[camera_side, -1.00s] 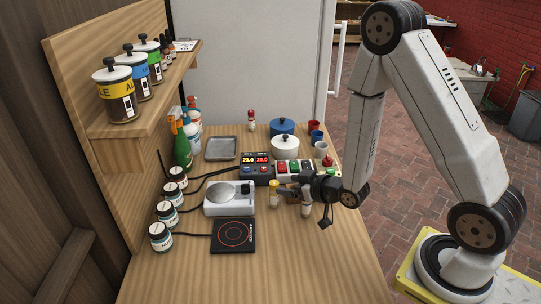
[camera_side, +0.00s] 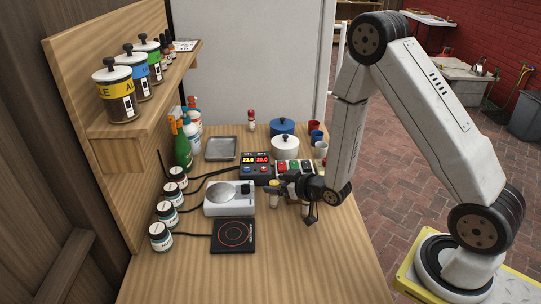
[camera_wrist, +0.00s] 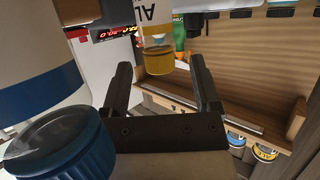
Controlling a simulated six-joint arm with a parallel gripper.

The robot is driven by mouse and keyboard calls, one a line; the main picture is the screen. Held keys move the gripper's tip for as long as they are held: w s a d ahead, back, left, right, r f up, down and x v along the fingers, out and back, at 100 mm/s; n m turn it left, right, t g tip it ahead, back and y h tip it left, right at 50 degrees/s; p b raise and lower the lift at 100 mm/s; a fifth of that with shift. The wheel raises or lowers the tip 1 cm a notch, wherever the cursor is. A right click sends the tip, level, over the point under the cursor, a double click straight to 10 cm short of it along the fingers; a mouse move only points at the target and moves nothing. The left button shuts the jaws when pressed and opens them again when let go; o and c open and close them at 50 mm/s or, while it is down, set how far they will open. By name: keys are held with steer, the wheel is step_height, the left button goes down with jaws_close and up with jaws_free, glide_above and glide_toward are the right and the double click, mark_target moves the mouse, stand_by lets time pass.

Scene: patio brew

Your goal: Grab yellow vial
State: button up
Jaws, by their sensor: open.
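The yellow vial (camera_wrist: 157,58), with a yellow cap and a white label, appears upside down in the wrist view. It lies between the tips of my open gripper (camera_wrist: 160,64), with space on both sides; I cannot tell whether it is fully between the fingers or just beyond them. In the side view, the yellow vial (camera_side: 273,186) stands on the table, partly hidden by my gripper (camera_side: 272,191). A vial with a blue cap (camera_wrist: 55,145) is large and close at the lower left of the wrist view.
A scale (camera_side: 229,198) and a black hot plate (camera_side: 233,236) are left of my gripper. A display box (camera_side: 256,169) is behind it, with a white pot (camera_side: 285,147) farther back. Several dark-capped jars (camera_side: 166,213) line the left side. The front table is clear.

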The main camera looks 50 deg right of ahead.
steer(key=shift+x, duration=1.7)
jaws_close()
